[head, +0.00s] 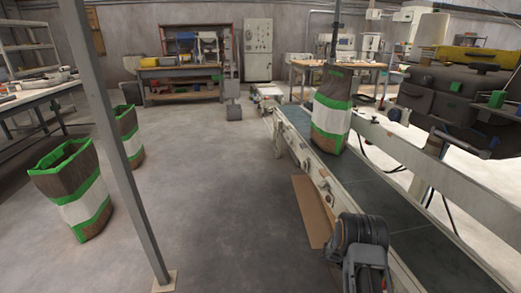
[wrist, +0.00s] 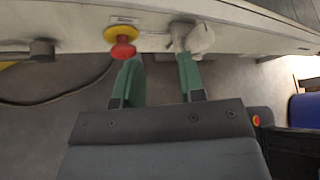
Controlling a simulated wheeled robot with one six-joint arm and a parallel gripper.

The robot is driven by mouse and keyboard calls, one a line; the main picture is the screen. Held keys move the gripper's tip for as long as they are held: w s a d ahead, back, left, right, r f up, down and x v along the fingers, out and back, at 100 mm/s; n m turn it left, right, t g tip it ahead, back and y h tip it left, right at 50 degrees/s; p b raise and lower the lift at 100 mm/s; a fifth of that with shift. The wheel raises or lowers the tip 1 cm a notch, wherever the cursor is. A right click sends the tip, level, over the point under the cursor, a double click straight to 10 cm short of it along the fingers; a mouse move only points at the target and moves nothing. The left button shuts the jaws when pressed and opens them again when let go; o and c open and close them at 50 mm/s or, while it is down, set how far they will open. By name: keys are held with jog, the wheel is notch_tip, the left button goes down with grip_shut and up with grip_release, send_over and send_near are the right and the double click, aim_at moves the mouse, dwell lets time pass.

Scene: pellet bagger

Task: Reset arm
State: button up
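In the wrist view, my gripper (wrist: 158,64) has two green fingers set well apart, with only grey floor and the lower edge of a pale panel between them. The left fingertip appears just below a red mushroom button (wrist: 123,48) on a yellow base. The right fingertip appears just below a whitish knob-like fitting (wrist: 200,40). I cannot tell whether either finger touches these. In the head view, a dark part of my arm shows at the bottom right beside the conveyor (head: 385,205); the fingers cannot be made out there.
A brown, white and green bag (head: 331,115) stands upright on the conveyor. Two similar open-topped bags (head: 73,195) (head: 127,135) stand on the floor at left. A grey post (head: 118,140) rises in front of them. The middle floor is clear. A cable (wrist: 60,98) lies below the panel.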

jog(key=s+a+r+m+y+p, duration=0.2)
jog(key=a+r+m+p, duration=0.15)
jog(key=r, duration=0.65)
jog(key=s+a+r+m+y+p, duration=0.1)
jog(key=a+r+m+y+p, duration=0.2)
jog(key=r, duration=0.8)
jog(key=s+a+r+m+y+p, duration=0.15)
jog(key=a+r+m+p, duration=0.3)
jog(key=r, duration=0.55)
jog(key=s+a+r+m+t+y+p, duration=0.2)
jog(key=s+a+r+m+p, duration=0.2)
jog(key=r, duration=0.3)
jog(key=s+a+r+m+t+y+p, duration=0.2)
jog(key=s+a+r+m+p, duration=0.1)
jog(key=r, duration=0.5)
jog(key=s+a+r+m+t+y+p, duration=0.2)
jog(key=s+a+r+m+p, duration=0.2)
jog(key=r, duration=0.4)
jog(key=shift+s+a+m+t+p, duration=0.3)
jog(key=shift+s+a+p, duration=0.3)
jog(key=shift+s+a, duration=0.6)
jog(key=shift+w+a, duration=0.2)
